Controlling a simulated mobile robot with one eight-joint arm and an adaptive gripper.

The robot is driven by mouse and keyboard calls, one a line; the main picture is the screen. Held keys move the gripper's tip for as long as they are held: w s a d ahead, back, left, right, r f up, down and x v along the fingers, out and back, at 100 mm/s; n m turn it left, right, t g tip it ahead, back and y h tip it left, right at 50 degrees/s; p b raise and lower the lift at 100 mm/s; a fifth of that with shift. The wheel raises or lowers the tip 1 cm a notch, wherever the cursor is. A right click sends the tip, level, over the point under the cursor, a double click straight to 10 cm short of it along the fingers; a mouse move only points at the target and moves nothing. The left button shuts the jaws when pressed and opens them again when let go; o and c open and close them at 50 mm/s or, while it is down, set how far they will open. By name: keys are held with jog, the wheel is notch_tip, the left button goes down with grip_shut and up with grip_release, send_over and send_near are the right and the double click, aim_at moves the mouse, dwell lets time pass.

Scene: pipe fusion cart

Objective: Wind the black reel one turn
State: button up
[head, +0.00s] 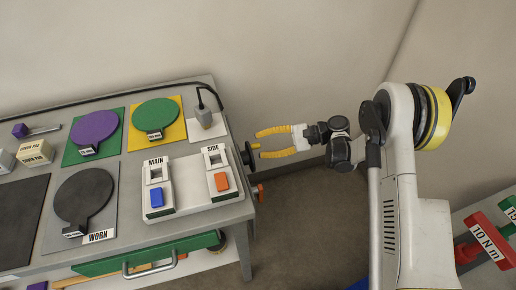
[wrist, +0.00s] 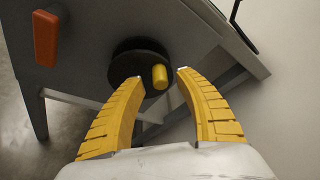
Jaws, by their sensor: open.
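The black reel (head: 247,158) is mounted on the right end of the grey cart. It also shows in the wrist view (wrist: 124,68) as a black disc with a yellow knob (wrist: 160,76) near its right rim. My gripper (head: 260,144) is open, its two yellow fingers pointing at the reel from the right. In the wrist view the knob appears between the fingertips, with a gap on each side. I cannot tell whether the tips have reached the knob's depth. Part of the reel's lower edge is hidden by the left finger.
An orange handle (wrist: 46,38) sticks out of the same cart end, beside the reel. A MAIN switch box (head: 157,173) and a SIDE switch box (head: 217,166) stand on the cart top. A rack with a red 10 Nm tool (head: 484,240) stands at far right.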

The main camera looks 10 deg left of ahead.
jog(key=shift+x, duration=0.8)
grip_shut()
jog(key=shift+w, duration=0.1)
